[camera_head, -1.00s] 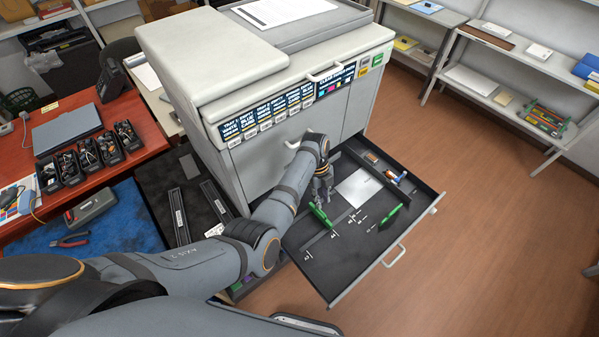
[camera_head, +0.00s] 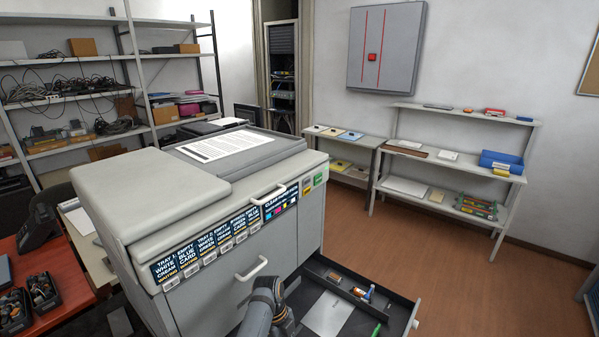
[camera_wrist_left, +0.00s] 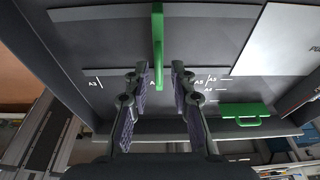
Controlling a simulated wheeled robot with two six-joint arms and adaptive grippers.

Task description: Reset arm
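In the left wrist view my left gripper (camera_wrist_left: 158,85) is open over the dark paper drawer (camera_wrist_left: 130,40). An upright-looking green guide (camera_wrist_left: 157,35) lies ahead of it, its near end seen between the parted fingers, with a gap on both sides. A second green guide (camera_wrist_left: 245,115) is to the right. In the head view only part of my left arm shows at the bottom edge, in front of the pulled-out drawer (camera_head: 385,312), and its fingers cannot be made out. My right gripper is in neither view.
The grey copier (camera_head: 210,210) stands at centre left, with a sheet (camera_head: 225,145) on top. The drawer holds a white sheet (camera_head: 328,314) and small items at its back. Shelves (camera_head: 450,170) line the back wall. The floor at right is clear.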

